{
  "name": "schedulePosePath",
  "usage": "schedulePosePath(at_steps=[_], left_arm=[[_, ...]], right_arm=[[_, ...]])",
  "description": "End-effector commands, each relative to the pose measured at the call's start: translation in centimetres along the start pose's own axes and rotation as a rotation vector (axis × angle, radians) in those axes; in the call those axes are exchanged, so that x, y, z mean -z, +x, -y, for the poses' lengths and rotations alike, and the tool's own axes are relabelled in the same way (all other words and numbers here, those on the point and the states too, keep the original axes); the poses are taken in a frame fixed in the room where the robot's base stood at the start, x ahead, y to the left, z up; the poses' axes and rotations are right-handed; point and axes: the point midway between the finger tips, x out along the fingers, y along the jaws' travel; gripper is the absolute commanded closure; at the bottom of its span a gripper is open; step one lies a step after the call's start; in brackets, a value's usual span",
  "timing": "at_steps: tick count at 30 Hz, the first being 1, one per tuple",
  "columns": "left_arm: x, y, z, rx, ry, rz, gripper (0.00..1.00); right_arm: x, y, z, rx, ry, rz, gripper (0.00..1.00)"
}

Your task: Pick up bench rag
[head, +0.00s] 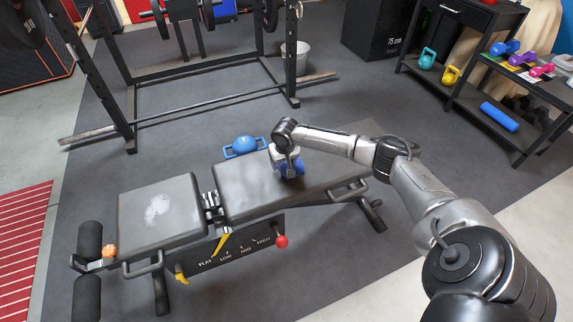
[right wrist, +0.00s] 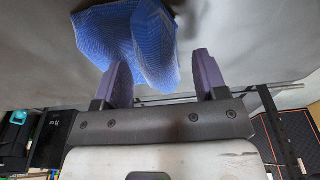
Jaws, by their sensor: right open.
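The bench rag (right wrist: 110,32) is a crumpled, textured blue cloth on the grey bench pad (head: 250,195). In the head view part of the rag (head: 292,169) shows below my right wrist. My right gripper (right wrist: 163,60) is open, its two purple fingers apart. In the right wrist view a fold of the rag hangs in the gap between the fingers, and more cloth lies beyond the left finger. I cannot tell whether the fingers touch it. In the head view the right fingers are mostly hidden by the wrist. My left gripper is not in view.
A blue rounded object in a blue frame (head: 245,146) is just behind the bench. The bench seat (head: 160,212) has a white patch. A squat rack (head: 130,95) stands behind, and a shelf with dumbbells (head: 505,48) at right.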

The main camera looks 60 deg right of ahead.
Motion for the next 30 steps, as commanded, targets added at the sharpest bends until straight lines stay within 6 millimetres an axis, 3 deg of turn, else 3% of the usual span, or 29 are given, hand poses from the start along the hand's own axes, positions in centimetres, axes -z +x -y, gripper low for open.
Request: schedulePosePath(at_steps=[15,30], left_arm=[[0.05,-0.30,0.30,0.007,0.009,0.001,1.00],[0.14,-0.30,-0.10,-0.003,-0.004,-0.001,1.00]], right_arm=[[-0.02,0.13,-0.03,0.000,0.000,-0.001,0.34],[-0.02,0.12,-0.03,-0.001,0.000,0.000,0.82]])
